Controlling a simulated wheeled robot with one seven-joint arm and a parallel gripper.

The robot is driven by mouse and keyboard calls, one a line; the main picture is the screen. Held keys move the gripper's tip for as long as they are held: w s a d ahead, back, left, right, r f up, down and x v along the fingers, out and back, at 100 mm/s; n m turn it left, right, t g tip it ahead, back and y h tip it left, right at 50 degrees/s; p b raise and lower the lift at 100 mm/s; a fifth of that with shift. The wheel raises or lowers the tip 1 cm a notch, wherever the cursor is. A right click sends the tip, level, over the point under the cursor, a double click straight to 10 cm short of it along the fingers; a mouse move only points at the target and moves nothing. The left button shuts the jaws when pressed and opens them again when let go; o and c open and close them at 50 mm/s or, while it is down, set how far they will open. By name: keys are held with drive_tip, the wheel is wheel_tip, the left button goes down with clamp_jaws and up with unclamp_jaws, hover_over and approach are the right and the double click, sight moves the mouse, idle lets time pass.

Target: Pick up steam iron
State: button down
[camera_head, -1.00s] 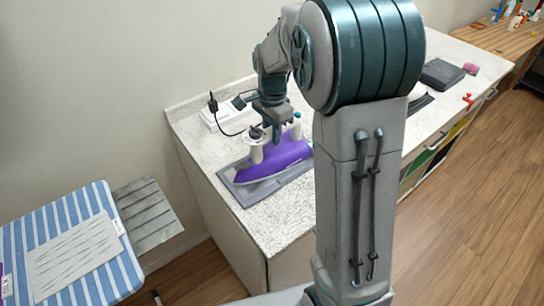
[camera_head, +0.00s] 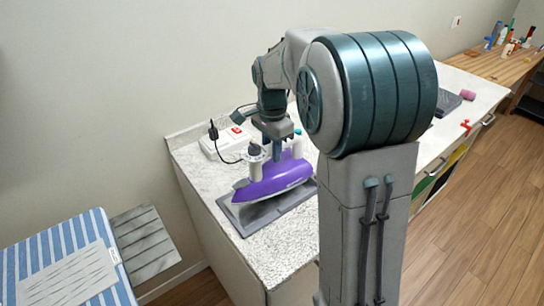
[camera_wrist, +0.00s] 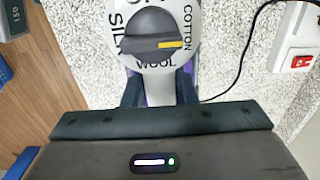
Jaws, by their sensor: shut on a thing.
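The purple and white steam iron (camera_head: 272,182) is at the near end of the white speckled counter, over a flat grey rest pad (camera_head: 252,219). Its sole is tilted and its front part stands above the pad; I cannot tell whether the rear still touches. My gripper (camera_head: 277,150) reaches down from above and is shut on the iron at its upper part. In the wrist view the iron's fabric dial (camera_wrist: 154,35), with words such as SILK, WOOL and COTTON, lies just beyond my gripper (camera_wrist: 160,92). The fingertips are mostly hidden.
A white power strip (camera_head: 226,143) with a red switch and a black plug lies behind the iron, with a black cord running toward the iron. A blue-striped ironing board (camera_head: 55,240) stands at the lower left. A dark folded item and small red and pink things lie farther along the counter.

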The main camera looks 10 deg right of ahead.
drive_tip(key=s+d+r+b, duration=0.2)
drive_tip(key=s+d+r, duration=0.5)
drive_tip(key=d, duration=0.2)
drive_tip(key=shift+d+r, duration=0.25)
drive_tip(key=shift+d, duration=0.05)
drive_tip(key=c, duration=2.1)
unclamp_jaws()
